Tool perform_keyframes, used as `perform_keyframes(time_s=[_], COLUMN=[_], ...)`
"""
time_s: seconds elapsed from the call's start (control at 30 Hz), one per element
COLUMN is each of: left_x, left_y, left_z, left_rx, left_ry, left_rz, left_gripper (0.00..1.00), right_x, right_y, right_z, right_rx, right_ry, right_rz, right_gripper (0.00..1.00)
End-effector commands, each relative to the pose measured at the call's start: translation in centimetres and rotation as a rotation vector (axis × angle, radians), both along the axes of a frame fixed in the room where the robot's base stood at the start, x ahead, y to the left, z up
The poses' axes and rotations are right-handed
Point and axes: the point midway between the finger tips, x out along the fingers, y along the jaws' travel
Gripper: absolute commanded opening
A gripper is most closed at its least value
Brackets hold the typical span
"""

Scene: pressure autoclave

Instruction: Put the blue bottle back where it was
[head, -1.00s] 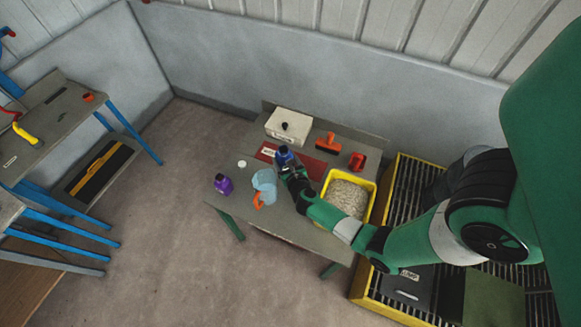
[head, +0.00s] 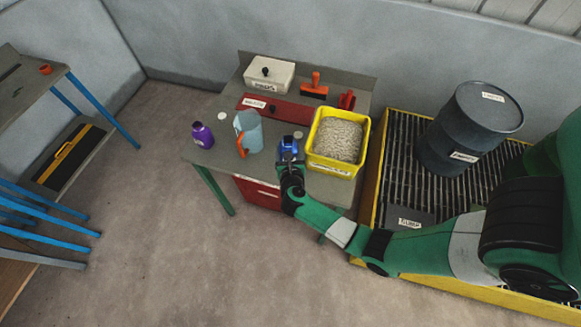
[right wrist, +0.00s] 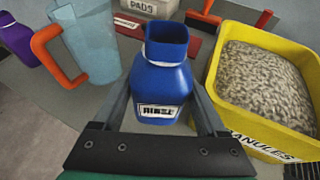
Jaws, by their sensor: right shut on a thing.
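The blue bottle (head: 287,148) has a white label and an open top. It is near the front of the grey table, between the blue jug and the yellow tub. My right gripper (head: 290,168) is shut on it. In the right wrist view the bottle (right wrist: 160,82) stands between the two fingers with its label facing the camera. I cannot tell whether its base touches the table. A pale round spot (head: 298,134) shows just behind it, and another (head: 222,114) lies left of the red tray. My left gripper is out of view.
A light-blue jug (head: 252,130) with an orange handle and a purple bottle (head: 202,135) stand left. A yellow tub (head: 314,150) of granules is close on the right. Behind are a red tray (head: 285,108), a white box (head: 270,75) and an orange-handled tool (head: 315,86).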

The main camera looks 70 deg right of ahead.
Motion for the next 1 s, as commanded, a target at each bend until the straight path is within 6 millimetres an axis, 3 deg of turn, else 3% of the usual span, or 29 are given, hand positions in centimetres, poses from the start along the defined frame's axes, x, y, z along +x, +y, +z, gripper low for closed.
perform_keyframes(time_s=[0.03, 0.3, 0.5, 0.9, 0.93, 1.0], left_x=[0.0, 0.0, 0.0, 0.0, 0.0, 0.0], left_y=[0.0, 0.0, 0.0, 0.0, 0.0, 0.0], left_z=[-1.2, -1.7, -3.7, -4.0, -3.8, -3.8], left_rx=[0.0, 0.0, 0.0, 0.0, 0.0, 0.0], left_ry=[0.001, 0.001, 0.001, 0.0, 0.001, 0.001], left_rz=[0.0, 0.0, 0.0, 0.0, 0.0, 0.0], left_gripper=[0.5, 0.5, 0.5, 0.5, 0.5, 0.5], right_x=[0.0, 0.0, 0.0, 0.0, 0.0, 0.0], right_y=[0.0, 0.0, 0.0, 0.0, 0.0, 0.0], right_z=[-1.7, -3.2, -6.5, -7.0, -6.8, -6.8], right_rx=[0.0, 0.0, 0.0, 0.0, 0.0, 0.0], right_ry=[0.001, -0.002, 0.0, -0.002, -0.002, -0.002], right_rz=[0.0, 0.001, 0.0, 0.001, 0.001, 0.001], right_gripper=[0.0, 0.0, 0.0, 0.0, 0.8, 0.87])
